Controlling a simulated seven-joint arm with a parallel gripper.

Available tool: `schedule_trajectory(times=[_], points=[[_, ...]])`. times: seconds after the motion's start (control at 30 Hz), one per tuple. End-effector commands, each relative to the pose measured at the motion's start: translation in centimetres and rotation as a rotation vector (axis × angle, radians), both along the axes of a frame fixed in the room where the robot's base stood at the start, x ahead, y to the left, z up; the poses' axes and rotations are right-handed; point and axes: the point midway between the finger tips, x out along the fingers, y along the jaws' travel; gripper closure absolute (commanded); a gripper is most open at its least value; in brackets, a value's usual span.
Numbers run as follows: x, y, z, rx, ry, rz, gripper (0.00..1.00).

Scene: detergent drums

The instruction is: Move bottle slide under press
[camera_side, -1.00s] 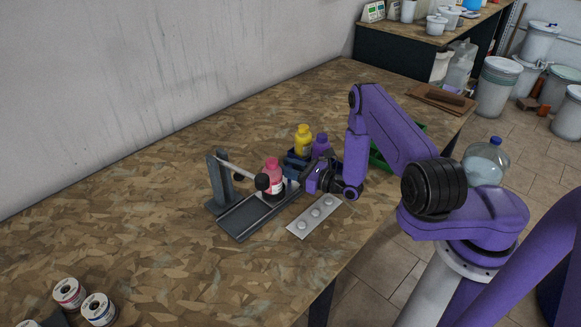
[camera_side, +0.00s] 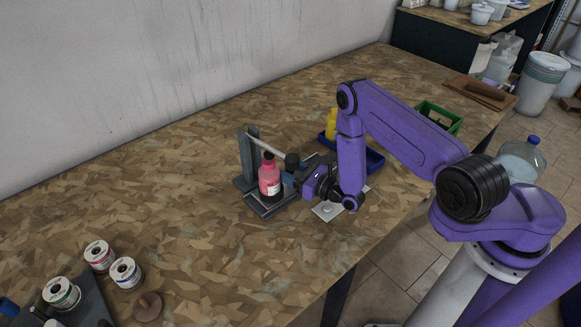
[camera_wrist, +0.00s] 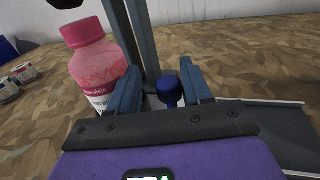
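The pink bottle (camera_side: 269,180) stands upright on the dark slide rail (camera_side: 276,207), in front of the grey press posts (camera_side: 245,165). The press lever (camera_side: 266,144) slants right and down to a black knob (camera_side: 292,160). My gripper (camera_side: 290,181) is low, just right of the bottle. In the wrist view the bottle (camera_wrist: 95,68) is left of my gripper (camera_wrist: 160,85). Its fingers stand apart around a blue knob (camera_wrist: 168,90), which appears against the right finger with a gap on the left. A dark part shows above the bottle cap; whether it is directly overhead is unclear.
A yellow bottle (camera_side: 331,122) stands in a blue crate (camera_side: 375,160) behind my arm. A pale studded plate (camera_side: 327,211) lies near my wrist. A green crate (camera_side: 442,118) is at the right. Several spools (camera_side: 98,255) are at lower left. The table's left middle is clear.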

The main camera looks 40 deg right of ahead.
Motion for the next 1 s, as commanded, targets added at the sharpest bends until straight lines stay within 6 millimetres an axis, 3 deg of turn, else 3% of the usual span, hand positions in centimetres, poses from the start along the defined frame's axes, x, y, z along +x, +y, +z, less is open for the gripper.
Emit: schedule_trajectory(times=[0.43,1.0], points=[[-1.0,-0.7,-0.2,-0.001,0.006,-0.010,0.50],[-10.6,-3.3,-0.2,0.003,0.008,-0.013,0.50]])
